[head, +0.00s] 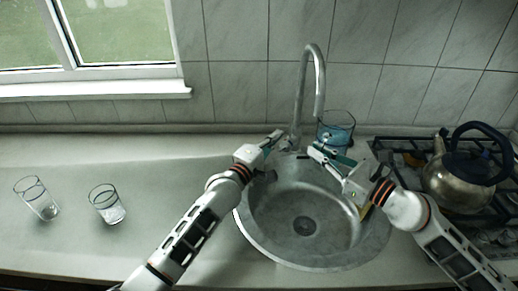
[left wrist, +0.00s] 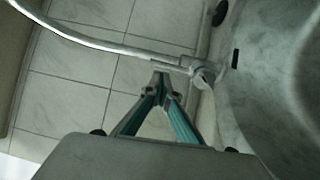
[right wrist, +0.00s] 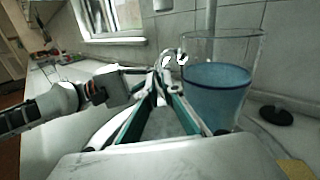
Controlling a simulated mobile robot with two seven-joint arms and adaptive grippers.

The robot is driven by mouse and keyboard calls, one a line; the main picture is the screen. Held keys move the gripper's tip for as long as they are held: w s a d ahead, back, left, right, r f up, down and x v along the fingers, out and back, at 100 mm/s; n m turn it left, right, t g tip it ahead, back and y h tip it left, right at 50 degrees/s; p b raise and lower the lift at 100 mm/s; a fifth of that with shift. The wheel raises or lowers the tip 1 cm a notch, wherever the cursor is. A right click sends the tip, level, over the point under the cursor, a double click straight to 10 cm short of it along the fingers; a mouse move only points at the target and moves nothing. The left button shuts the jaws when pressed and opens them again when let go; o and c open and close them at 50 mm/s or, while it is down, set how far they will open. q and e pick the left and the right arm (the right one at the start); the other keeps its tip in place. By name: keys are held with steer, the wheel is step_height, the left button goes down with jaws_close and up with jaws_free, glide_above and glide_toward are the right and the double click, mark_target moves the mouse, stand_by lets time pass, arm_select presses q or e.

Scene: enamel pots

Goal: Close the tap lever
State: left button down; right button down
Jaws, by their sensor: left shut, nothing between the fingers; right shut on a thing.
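The chrome tap (head: 303,90) stands behind the round sink, its tall spout curving over the basin. Its base and pipe also show in the left wrist view (left wrist: 205,74). My left gripper (head: 279,135) is shut and empty, its tips just left of the tap base. My right gripper (head: 312,149) is shut, its tips at the right of the tap base. In the right wrist view, its fingers converge just below a small bright metal part (right wrist: 175,58), which seems to be the tap lever; the exact contact is too small to make out.
A glass of blue liquid (head: 337,130) stands behind my right gripper, very close to it. The sink (head: 268,245) is below both grippers. A kettle (head: 458,180) stands on the stove at the right. Two clear glasses (head: 38,198) (head: 107,206) stand on the left counter.

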arm_select(q)
steer(key=v, duration=0.7)
steer(key=shift+s+a+r+p, duration=0.15)
steer(key=shift+s+r+p, duration=0.15)
steer(key=shift+r+p, duration=0.05)
